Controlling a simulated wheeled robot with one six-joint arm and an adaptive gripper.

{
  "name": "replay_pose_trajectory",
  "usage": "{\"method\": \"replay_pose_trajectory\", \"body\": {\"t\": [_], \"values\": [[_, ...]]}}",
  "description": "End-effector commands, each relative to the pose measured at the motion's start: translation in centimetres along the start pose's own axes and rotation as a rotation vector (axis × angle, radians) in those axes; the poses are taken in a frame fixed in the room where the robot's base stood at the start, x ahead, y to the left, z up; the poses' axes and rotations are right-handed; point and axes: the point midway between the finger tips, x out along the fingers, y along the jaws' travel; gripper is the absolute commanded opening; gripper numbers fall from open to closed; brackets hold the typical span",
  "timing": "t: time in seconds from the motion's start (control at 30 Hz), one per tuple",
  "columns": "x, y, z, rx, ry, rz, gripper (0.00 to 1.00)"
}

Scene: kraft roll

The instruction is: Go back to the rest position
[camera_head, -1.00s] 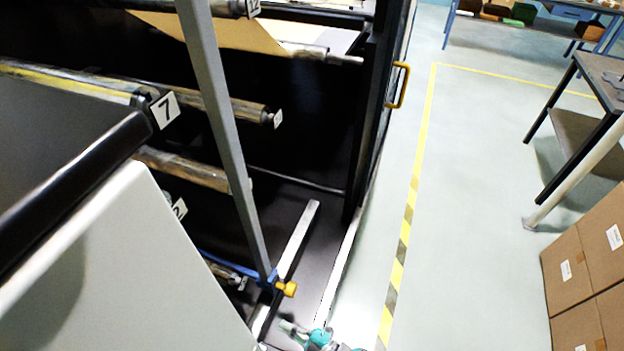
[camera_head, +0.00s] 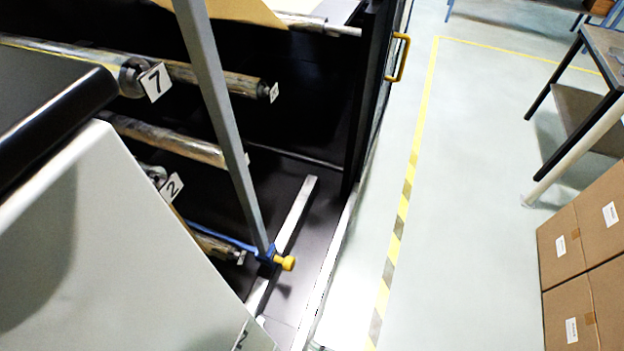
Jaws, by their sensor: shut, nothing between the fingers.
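My gripper is not in view. The task names no object. A dark rack holds several long rollers. One roller (camera_head: 195,74) has a white tag (camera_head: 155,82) marked 7 at its near end. A lower roller (camera_head: 170,138) sits above a tag marked 2 (camera_head: 171,188). A slanted grey bar (camera_head: 222,110) crosses in front, with a blue clamp and yellow knob (camera_head: 285,263) at its foot.
A light grey panel (camera_head: 110,240) with a black rounded edge (camera_head: 60,120) fills the lower left. A yellow handle (camera_head: 398,58) is on the rack's right side. Cardboard boxes (camera_head: 588,250) and a table (camera_head: 606,55) stand at right.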

Motion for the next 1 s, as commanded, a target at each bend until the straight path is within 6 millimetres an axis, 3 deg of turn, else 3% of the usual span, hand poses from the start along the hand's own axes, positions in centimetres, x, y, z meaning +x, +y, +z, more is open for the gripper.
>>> {"method": "replay_pose_trajectory", "body": {"t": [0.03,0.23,0.47,0.67,0.8,1.0], "values": [[-2.0,-0.7,0.6,0.048,-0.055,0.024,0.00],[-9.3,-1.1,1.5,0.238,-0.225,0.185,0.00],[-18.5,0.4,-1.1,0.419,-0.293,0.439,0.00],[-26.4,2.9,-6.5,0.538,-0.227,0.660,0.00],[-31.2,4.8,-11.6,0.601,-0.124,0.777,0.00],[-35.5,6.9,-17.6,0.655,0.016,0.853,0.00]]}}
